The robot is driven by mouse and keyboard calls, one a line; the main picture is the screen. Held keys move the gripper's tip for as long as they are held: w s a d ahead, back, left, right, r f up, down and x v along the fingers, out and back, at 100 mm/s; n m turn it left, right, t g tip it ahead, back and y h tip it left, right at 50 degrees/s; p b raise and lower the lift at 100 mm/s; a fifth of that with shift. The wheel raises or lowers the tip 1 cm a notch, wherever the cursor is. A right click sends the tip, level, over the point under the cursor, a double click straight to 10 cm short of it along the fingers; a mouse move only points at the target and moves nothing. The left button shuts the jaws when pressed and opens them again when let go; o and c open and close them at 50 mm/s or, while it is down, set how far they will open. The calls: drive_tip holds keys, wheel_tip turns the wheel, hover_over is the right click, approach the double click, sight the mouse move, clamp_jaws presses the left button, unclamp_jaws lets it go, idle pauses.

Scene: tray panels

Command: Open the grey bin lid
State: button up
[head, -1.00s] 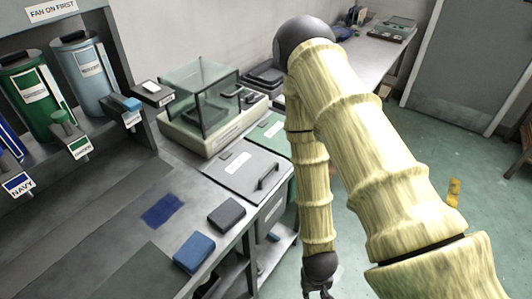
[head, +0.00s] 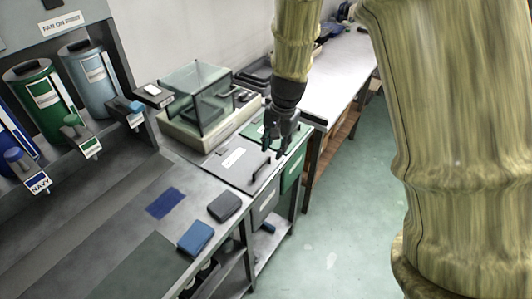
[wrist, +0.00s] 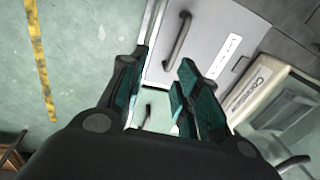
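The grey bin lid (head: 215,172) lies flat and shut in the bench top, with a white label and a dark bar handle (head: 262,166) near its right edge. In the wrist view the lid (wrist: 208,30) and its handle (wrist: 177,42) lie beyond the fingertips. My gripper (head: 276,147) points down above the handle's far end, close to the border with the green lid (head: 253,131). The wrist view shows my gripper (wrist: 163,58) open, with nothing between its fingers. It looks apart from the handle; the exact height gap is hard to tell.
A glass-sided balance case (head: 200,105) stands just behind the lid. A blue block (head: 196,238) and a dark grey block (head: 224,207) lie on the bench in front. Coloured canisters stand on the left rack. The green floor at right is open.

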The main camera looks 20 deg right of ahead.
sight(265, 160)
drive_tip(key=shift+w+a+f+p, duration=0.3)
drive_tip(key=shift+w+f, duration=0.15)
drive_tip(key=shift+f, duration=0.7)
drive_tip(key=shift+w+a+f+p, duration=0.35)
drive_tip(key=shift+w+f, duration=0.05)
drive_tip(key=shift+f, duration=0.7)
drive_tip(key=shift+w+a+f+p, duration=0.3)
drive_tip(key=shift+w+f, duration=0.15)
drive_tip(key=shift+f, duration=0.7)
drive_tip(key=shift+c, duration=0.2)
clamp_jaws()
